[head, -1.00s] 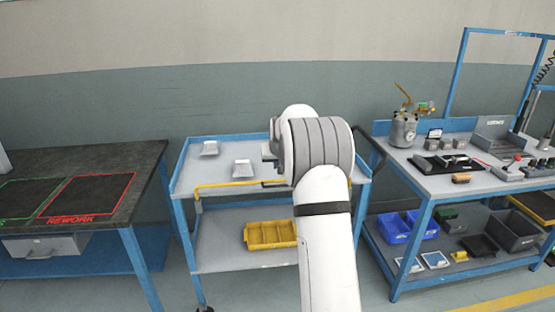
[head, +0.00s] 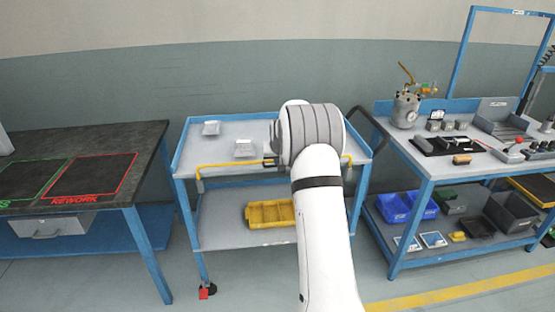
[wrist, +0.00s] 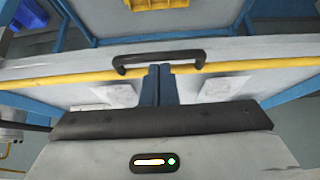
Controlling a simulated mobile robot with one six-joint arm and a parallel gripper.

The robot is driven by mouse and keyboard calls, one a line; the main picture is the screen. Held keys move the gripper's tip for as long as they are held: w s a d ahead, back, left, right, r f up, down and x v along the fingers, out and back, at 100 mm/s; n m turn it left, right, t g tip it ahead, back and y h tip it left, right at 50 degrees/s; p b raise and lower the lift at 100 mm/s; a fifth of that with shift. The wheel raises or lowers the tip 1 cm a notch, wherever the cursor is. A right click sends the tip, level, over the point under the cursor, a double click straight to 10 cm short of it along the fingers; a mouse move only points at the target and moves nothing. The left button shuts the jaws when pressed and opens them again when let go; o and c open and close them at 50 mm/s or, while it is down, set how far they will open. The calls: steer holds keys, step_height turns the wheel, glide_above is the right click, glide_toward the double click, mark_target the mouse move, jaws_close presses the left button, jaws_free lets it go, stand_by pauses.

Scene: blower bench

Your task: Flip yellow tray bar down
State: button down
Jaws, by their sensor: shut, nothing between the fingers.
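The yellow tray bar (head: 231,166) runs along the front edge of the cart's upper tray (head: 208,152). It stands raised level with that edge, its left end bent down to the cart's side. My arm hides its middle in the head view. In the wrist view the yellow bar (wrist: 245,65) crosses the picture, with a black handle (wrist: 160,56) at its middle. My gripper (wrist: 160,68) is shut and empty, its blue fingers together with their tips at the handle. I cannot tell whether they touch it.
A dark bench with a red rework square (head: 90,177) stands left, a blue-framed workbench (head: 425,185) right. Floor shows between them.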

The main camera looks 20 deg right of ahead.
step_height(320, 180, down, 5)
steer(key=b, duration=0.3)
steer(key=shift+s+f+b, duration=0.1)
steer(key=shift+f+b, duration=0.1)
steer(key=shift+b, duration=0.2)
steer(key=s+a+r+p, duration=0.1)
steer(key=s+r, duration=0.3)
steer(key=r, duration=0.8)
steer(key=shift+s+a+r, duration=0.15)
steer(key=shift+s+r, duration=0.05)
steer(key=shift+r, duration=0.1)
